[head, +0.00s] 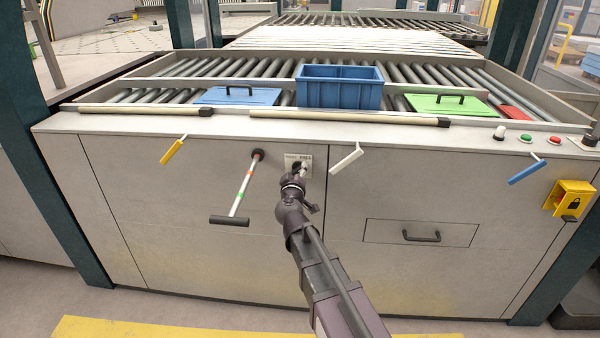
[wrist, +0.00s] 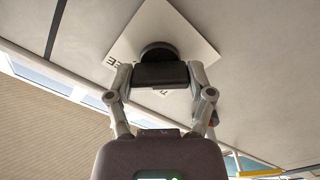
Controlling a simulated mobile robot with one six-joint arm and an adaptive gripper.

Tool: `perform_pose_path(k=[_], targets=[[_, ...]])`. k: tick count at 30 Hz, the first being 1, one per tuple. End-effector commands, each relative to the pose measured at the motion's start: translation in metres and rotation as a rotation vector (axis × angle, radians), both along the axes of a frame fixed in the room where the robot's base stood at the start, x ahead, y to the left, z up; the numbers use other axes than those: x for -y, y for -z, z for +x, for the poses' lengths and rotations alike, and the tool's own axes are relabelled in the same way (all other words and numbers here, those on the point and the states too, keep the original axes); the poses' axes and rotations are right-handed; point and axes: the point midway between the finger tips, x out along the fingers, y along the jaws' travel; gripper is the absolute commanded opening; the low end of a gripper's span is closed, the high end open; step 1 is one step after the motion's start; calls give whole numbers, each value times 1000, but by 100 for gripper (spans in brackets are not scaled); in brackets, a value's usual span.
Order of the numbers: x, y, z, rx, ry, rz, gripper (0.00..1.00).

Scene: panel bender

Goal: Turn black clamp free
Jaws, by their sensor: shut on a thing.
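The black clamp (wrist: 160,74) sits on a white label plate (wrist: 188,32) on the grey front panel. My gripper (wrist: 161,78) is shut on it, with one finger on each side of its dark block. In the wrist view the plate looks tilted, and its lettering is partly hidden behind the clamp and fingers. In the head view my gripper (head: 297,177) reaches the panel at the plate (head: 291,158), and the clamp is mostly hidden there.
A rod with a black crossbar (head: 230,220) sticks out left of my gripper. A white lever (head: 346,158) is close on the right, a yellow lever (head: 173,151) farther left, and a blue lever (head: 527,171) far right. A drawer (head: 375,231) is lower right.

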Motion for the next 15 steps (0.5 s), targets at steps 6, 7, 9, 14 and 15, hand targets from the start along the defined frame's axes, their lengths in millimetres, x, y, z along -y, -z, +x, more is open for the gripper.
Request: perform_pose_path(k=[6,7,9,14,15], targets=[[-1,-1,2,0,-1,0,98],[-1,0,2,0,-1,0,100],[-1,0,1,0,-1,0,100],[0,0,1,0,0,0,100],[0,0,1,0,0,0,100]])
